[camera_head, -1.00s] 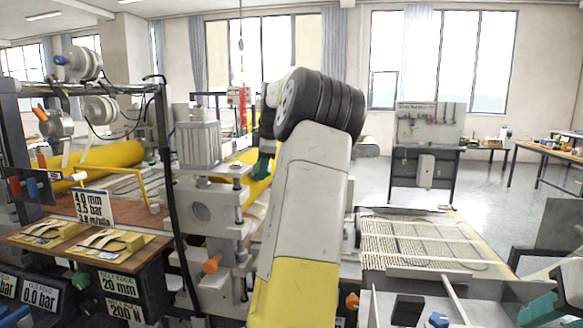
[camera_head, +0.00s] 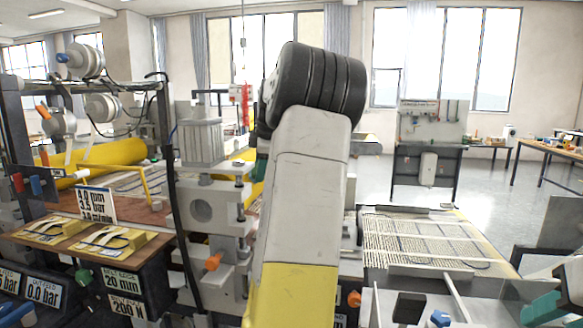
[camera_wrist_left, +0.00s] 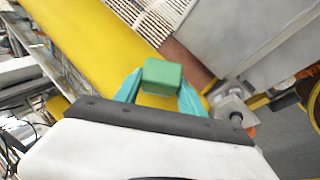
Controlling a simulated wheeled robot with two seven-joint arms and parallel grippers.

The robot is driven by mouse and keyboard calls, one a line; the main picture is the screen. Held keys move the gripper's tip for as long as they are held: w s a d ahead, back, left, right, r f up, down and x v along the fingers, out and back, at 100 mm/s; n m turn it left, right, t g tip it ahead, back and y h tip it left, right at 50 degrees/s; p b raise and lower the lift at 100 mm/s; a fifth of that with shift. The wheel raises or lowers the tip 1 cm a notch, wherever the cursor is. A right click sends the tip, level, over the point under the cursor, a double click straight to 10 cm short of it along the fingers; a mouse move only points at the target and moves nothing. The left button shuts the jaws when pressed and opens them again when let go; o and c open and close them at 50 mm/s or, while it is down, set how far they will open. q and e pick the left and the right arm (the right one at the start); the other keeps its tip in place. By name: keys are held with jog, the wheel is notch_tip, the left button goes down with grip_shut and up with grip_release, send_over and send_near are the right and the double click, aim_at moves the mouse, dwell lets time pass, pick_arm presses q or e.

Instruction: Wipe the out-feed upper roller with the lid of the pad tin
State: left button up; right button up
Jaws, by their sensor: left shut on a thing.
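In the left wrist view, my left gripper (camera_wrist_left: 160,95) has its teal fingers shut on a green block-shaped piece (camera_wrist_left: 162,76), which I take for the lid of the pad tin. It sits over the yellow roller (camera_wrist_left: 95,38), which runs diagonally below it; whether they touch I cannot tell. In the head view, my left arm hides most of this gripper and the piece; only a bit of teal-green (camera_head: 261,167) shows left of the arm.
A grey roller stand (camera_head: 203,210) with orange knobs stands left of my arm. A bench with yellow pads (camera_head: 105,242) and sign plates lies at the left. A mesh bed (camera_head: 420,242) lies right of my arm. Open floor shows beyond it.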

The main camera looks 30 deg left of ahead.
pick_arm(q)
jog(key=shift+w+d+r, duration=0.25)
jog(key=shift+d+r, duration=0.25)
jog(key=shift+d, duration=0.25)
jog(key=shift+w+d+r, duration=0.25)
jog(key=shift+d+r, duration=0.25)
jog(key=shift+d, duration=0.25)
jog(key=shift+w+d+r, duration=0.25)
jog(key=shift+d+r, duration=0.25)
jog(key=shift+d, duration=0.25)
jog(key=shift+w+d+r, duration=0.2)
jog(key=shift+d+r, duration=0.2)
jog(key=shift+d, duration=0.25)
jog(key=shift+w+d+r, duration=0.2)
jog(key=shift+d+r, duration=0.2)
jog(key=shift+d, duration=0.2)
